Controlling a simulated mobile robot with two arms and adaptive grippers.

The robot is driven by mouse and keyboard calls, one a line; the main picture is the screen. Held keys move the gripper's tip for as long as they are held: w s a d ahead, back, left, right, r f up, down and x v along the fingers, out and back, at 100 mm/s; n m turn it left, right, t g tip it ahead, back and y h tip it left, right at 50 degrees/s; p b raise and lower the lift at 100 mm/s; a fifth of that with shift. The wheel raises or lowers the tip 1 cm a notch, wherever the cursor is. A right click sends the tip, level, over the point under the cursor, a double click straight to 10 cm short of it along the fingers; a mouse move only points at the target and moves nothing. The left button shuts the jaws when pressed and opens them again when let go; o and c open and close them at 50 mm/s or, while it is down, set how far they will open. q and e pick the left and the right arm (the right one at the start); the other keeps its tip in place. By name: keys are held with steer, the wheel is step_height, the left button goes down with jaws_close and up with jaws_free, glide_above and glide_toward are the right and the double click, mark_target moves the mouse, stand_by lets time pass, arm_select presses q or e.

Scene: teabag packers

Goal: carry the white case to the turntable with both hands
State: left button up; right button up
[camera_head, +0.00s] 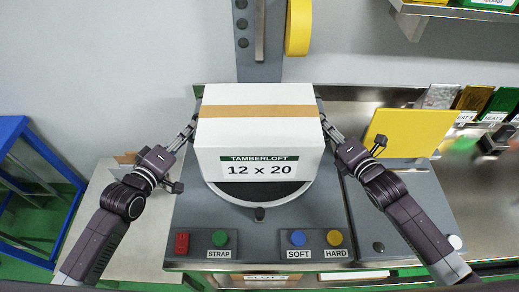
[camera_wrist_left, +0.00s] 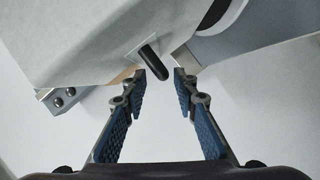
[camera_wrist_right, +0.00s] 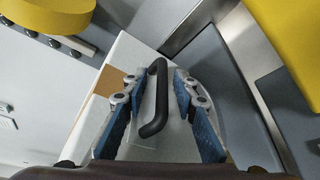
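The white case (camera_head: 258,140) has a tan tape strip and a label reading TAMBERLOFT 12 x 20. It is over the round turntable (camera_head: 262,202), covering most of it; I cannot tell whether it fully rests there. My left gripper (camera_head: 192,124) is at the case's left side. In the left wrist view, its open fingers (camera_wrist_left: 160,73) are at the end of a black handle (camera_wrist_left: 153,63). My right gripper (camera_head: 327,124) is at the right side. In the right wrist view, its open fingers (camera_wrist_right: 156,78) straddle the other black handle (camera_wrist_right: 155,100) with gaps.
The grey machine's front has a red button (camera_head: 182,243), a green STRAP button (camera_head: 220,238), and blue SOFT and yellow HARD buttons. A yellow panel (camera_head: 408,132) stands right, beside my right arm. A grey column (camera_head: 259,45) rises behind. A blue frame (camera_head: 40,185) is far left.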

steer(key=shift+s, duration=0.15)
arm_select(q)
steer(key=v, duration=0.5)
arm_select(e)
steer(key=v, duration=1.2)
steer(key=shift+a+f, duration=0.1)
